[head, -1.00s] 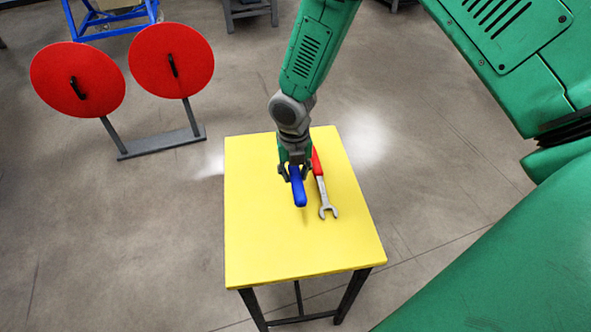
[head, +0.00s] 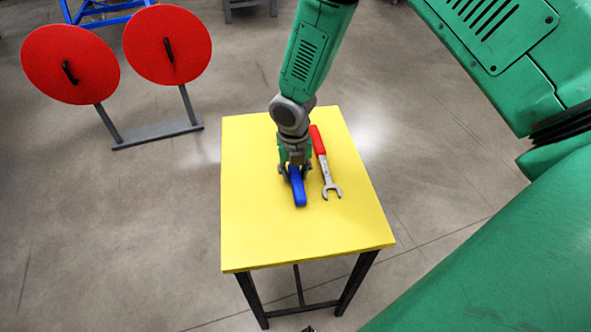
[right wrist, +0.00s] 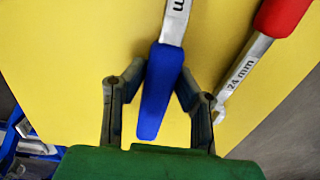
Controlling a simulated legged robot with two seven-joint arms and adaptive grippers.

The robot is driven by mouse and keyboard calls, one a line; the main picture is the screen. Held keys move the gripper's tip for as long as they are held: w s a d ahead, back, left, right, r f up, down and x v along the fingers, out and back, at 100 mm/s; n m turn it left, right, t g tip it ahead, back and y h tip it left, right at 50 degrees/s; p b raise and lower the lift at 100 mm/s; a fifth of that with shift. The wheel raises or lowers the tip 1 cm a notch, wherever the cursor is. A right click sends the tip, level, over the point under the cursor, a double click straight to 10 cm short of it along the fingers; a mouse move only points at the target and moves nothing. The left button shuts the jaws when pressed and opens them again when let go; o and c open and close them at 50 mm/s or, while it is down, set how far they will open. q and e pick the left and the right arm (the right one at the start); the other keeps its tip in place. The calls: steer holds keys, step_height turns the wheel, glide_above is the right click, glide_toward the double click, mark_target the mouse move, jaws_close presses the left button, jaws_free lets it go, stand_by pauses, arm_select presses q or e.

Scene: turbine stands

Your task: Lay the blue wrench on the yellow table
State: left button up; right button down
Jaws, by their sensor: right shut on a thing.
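The blue wrench (head: 298,188) is between the fingers of my right gripper (head: 295,171), over the middle of the yellow table (head: 255,235). In the right wrist view, my right gripper (right wrist: 157,95) is shut on the wrench's blue handle (right wrist: 160,90); its metal shaft runs out of the top of the picture. The wrench looks low, at or just above the tabletop; I cannot tell whether it touches. In the head view its metal part is hidden behind the gripper. My left gripper is not in view.
A red-handled wrench (head: 325,165) lies on the table just right of the blue one. The table's left and front parts are clear. A stand with two red discs (head: 70,64) is at the back left. A blue frame (head: 100,12) stands behind it.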

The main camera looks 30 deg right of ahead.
steer(key=shift+d+f, duration=0.1)
stand_by(0.3)
steer(key=shift+d+f, duration=0.1)
steer(key=c, duration=1.2)
jaws_free()
steer(key=shift+o, duration=0.9)
steer(key=r+p, duration=0.6)
steer(key=r, duration=0.1)
steer(key=shift+a+r+p, duration=0.1)
steer(key=shift+a+p, duration=0.1)
steer(key=shift+p, duration=0.2)
